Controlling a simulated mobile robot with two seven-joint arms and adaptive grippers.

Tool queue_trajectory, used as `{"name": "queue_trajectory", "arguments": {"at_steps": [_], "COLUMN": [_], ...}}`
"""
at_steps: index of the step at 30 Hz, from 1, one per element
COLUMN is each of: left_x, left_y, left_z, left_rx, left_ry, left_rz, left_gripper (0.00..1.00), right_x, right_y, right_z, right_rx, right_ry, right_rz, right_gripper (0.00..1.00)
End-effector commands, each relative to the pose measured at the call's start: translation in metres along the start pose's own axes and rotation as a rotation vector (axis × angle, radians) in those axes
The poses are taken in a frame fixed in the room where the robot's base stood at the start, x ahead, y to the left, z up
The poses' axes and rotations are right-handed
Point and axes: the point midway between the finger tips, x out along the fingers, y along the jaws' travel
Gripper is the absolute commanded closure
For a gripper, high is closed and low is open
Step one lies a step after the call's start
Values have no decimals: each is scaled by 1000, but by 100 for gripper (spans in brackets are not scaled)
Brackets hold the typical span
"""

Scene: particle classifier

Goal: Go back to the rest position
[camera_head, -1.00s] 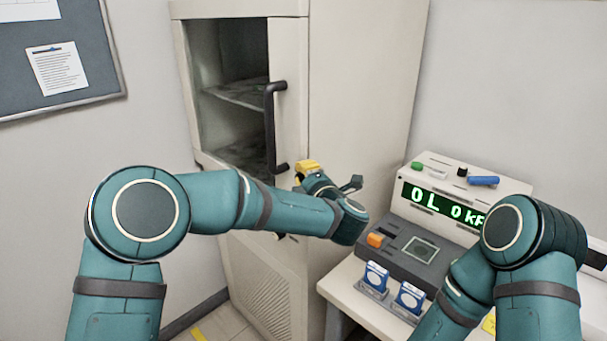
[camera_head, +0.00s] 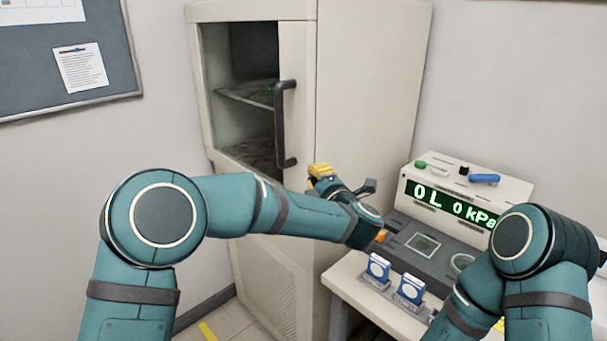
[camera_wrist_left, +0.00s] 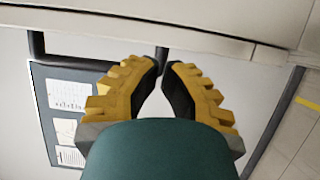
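My left gripper (camera_head: 318,170) has yellow fingers and is in front of the cabinet (camera_head: 365,90), to the right of the lower end of its black door handle (camera_head: 285,120). In the left wrist view, the fingers (camera_wrist_left: 162,66) lean together, with only a thin gap at the tips and nothing held between them. The dark handle (camera_wrist_left: 85,61) lies behind them there. My left forearm reaches across from the left. My right arm is bent at the lower right, and its gripper is out of sight.
A white table (camera_head: 345,277) stands at the right with a machine showing a green display (camera_head: 450,207). Two blue-and-white boxes (camera_head: 378,268) (camera_head: 411,287) stand at its front, close to my right arm. A notice board (camera_head: 115,70) hangs at the left.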

Motion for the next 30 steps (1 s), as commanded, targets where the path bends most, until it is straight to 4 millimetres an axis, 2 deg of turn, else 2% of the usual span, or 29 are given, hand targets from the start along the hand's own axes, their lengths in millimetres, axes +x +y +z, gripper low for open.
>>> {"name": "queue_trajectory", "arguments": {"at_steps": [3, 7, 11, 14, 17, 20, 22, 24, 26, 27, 30], "left_x": [-18, -31, -38, -36, -26, -20, -23, -33, -45, -56, -88], "left_y": [0, 0, -1, -12, -46, -104, -150, -194, -229, -252, -301], "left_z": [17, 29, 34, 35, 29, 15, 0, -18, -36, -49, -85], "left_rx": [0, 0, 2, 39, 160, 349, 491, 616, 712, 769, 894], "left_ry": [-2, -1, 1, -25, -114, -264, -386, -505, -605, -672, -837], "left_rz": [-1, -1, -1, -6, -29, -82, -136, -197, -253, -292, -393], "left_gripper": [100, 100, 100, 100, 100, 100, 100, 100, 100, 100, 100], "right_x": [-2, -4, -4, -4, -4, -4, -4, -4, -4, -4, -4], "right_y": [-1, -1, -1, -1, -1, -1, -1, -1, -1, -1, -1], "right_z": [0, 1, 1, 1, 1, 1, 1, 1, 1, 1, 1], "right_rx": [1, 1, 1, 1, 1, 1, 1, 1, 1, 1, 1], "right_ry": [-1, -2, -3, -3, -3, -3, -3, -3, -3, -3, -3], "right_rz": [0, 0, 0, 0, 0, 0, 0, 0, 0, 0, 0], "right_gripper": [53, 53, 53, 53, 53, 53, 53, 53, 53, 53, 53]}}
